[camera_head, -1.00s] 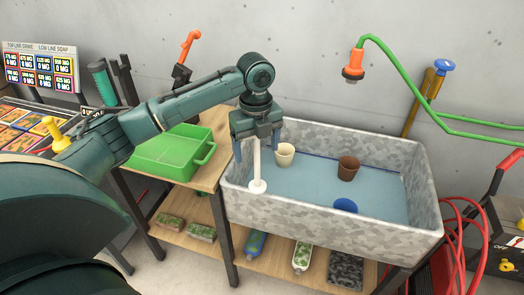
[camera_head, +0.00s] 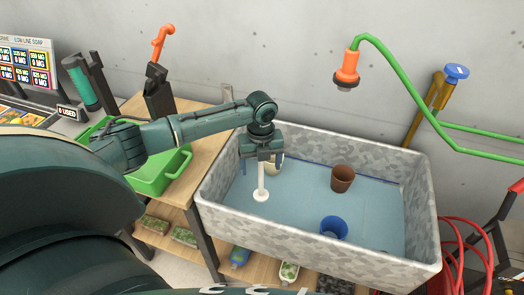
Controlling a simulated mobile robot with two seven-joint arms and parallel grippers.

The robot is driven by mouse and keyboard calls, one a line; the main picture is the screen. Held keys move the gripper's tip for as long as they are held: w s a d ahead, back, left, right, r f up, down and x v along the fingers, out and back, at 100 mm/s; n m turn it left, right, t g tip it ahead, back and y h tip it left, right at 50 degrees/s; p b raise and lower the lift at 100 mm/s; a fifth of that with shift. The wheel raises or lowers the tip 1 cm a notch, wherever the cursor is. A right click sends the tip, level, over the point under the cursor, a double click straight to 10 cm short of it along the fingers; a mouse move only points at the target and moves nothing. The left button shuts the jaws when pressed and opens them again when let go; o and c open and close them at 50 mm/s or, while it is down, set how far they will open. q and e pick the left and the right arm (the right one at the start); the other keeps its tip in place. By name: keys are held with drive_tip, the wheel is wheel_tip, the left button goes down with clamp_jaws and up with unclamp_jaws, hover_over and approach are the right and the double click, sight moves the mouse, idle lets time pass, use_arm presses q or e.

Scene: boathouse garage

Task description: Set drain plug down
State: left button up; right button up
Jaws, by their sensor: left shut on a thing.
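The drain plug (camera_head: 261,184) is a white upright rod with a round white disc at its lower end. My left gripper (camera_head: 262,163) is shut on the rod's upper part, which its fingers hide. It holds the plug inside the grey stone-patterned sink (camera_head: 310,252), over the left part of the blue sink floor (camera_head: 300,200). I cannot tell whether the disc touches the floor. My right gripper is not in view.
A green tray (camera_head: 155,184) is on the wooden bench left. An orange-headed green hose (camera_head: 346,70) hangs over the back.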

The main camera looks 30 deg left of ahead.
sight(261, 176)
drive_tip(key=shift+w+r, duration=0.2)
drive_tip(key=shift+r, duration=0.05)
